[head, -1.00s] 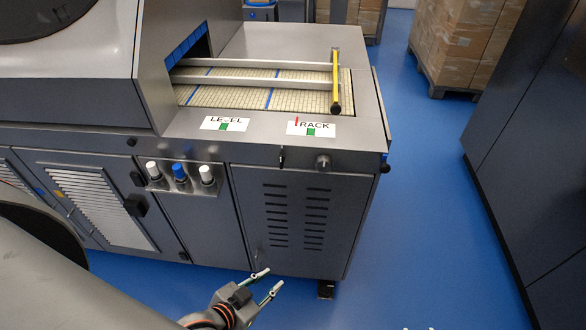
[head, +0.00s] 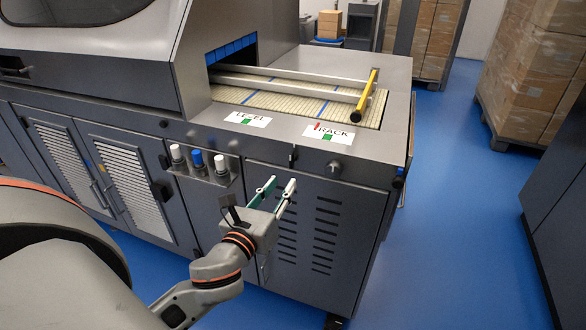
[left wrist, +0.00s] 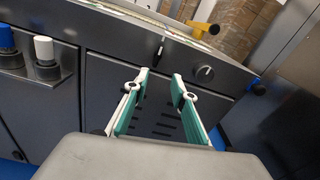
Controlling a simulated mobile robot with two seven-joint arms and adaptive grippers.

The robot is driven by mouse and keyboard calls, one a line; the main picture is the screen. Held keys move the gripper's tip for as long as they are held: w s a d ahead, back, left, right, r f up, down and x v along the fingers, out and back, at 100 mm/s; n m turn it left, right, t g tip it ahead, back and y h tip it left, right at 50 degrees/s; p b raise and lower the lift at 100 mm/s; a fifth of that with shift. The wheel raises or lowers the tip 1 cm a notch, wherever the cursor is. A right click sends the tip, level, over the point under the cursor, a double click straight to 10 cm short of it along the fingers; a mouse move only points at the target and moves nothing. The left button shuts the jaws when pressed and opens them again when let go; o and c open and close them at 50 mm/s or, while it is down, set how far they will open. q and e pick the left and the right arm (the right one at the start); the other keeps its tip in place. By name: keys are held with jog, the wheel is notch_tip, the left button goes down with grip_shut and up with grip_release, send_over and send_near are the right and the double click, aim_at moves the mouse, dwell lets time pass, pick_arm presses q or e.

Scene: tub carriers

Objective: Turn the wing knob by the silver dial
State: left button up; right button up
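A small dark upright wing knob (head: 292,157) sits on the front rail of the grey machine, below and between two label plates. It also shows in the left wrist view (left wrist: 159,50). The silver dial (head: 334,166) is to its right on the same rail; it also shows in the left wrist view (left wrist: 205,73). My left gripper (head: 278,187) is open and empty in front of the machine, below the wing knob and apart from it. In the left wrist view its two fingers (left wrist: 160,84) point toward the rail, with the knob beyond them. My right gripper is out of view.
The LEVEL plate (head: 247,119) and TRACK plate (head: 328,136) have green marks; TRACK shows a red pointer. Three capped knobs (head: 196,161) stand on a bracket to the left. A yellow bar (head: 367,90) crosses the belt. Blue floor is free at right.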

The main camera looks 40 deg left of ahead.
aim_at(290, 161)
pick_arm(q)
jog(key=shift+m+y, duration=0.4)
jog(key=shift+m, duration=0.2)
jog(key=shift+a+r+x, duration=0.1)
jog(key=shift+r+x, duration=0.15)
jog(key=shift+x, duration=1.1)
jog(key=shift+a+r+x, duration=0.15)
jog(key=shift+r+x, duration=0.1)
jog(key=shift+x, duration=1.1)
jog(key=shift+a+r+x, duration=0.1)
jog(key=shift+r+x, duration=0.2)
jog(key=shift+x, duration=1.05)
grip_shut()
